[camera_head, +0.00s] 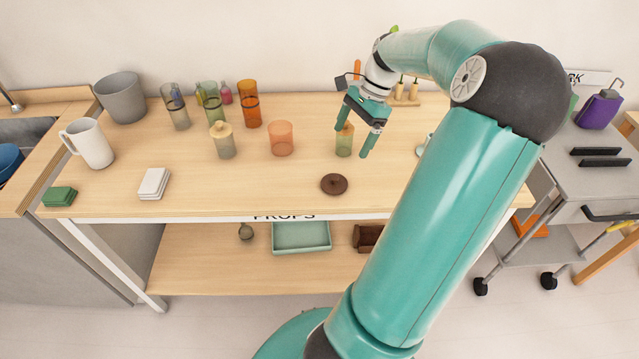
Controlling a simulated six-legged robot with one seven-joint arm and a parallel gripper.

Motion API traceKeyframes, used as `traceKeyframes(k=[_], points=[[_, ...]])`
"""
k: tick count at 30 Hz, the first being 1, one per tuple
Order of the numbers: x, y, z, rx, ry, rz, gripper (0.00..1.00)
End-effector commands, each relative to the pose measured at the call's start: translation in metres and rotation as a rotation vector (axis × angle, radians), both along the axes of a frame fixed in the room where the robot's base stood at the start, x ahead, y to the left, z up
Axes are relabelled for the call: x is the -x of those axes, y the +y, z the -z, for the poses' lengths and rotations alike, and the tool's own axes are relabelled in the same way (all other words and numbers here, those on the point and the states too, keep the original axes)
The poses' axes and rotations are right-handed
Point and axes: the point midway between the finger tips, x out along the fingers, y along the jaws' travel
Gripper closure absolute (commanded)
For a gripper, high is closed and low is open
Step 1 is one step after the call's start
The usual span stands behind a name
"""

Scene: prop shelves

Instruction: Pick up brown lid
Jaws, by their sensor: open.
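The brown lid (334,184) is a small round dark disc with a knob on top. It lies flat near the front edge of the wooden shelf top (240,188). My gripper (351,143) is open above the shelf, with its two teal fingers pointing down. In the picture it is above and slightly right of the lid, apart from it. A small green bottle with a tan top (344,141) shows between the fingers; I cannot tell how far behind or below them it stands.
An orange cup (280,138) and a lidded jar (222,141) stand left of the gripper. Tall glasses (249,103), a grey pot (121,97) and a white mug (88,143) stand farther left. White tiles (153,183) lie front left. The shelf around the lid is clear.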

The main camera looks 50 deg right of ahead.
Motion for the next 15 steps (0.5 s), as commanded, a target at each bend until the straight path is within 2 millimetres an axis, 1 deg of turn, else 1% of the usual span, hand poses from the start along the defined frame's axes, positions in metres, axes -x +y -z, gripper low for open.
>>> traceKeyframes(k=[1, 4, 12, 15], points=[[0.003, -0.002, 0.003, -0.004, 0.0, 0.008, 0.09], [0.004, 0.0, 0.014, -0.004, 0.0, 0.01, 0.09], [0.0, 0.016, 0.062, -0.006, 0.0, 0.01, 0.09], [-0.003, 0.021, 0.074, -0.004, 0.0, 0.009, 0.09]])
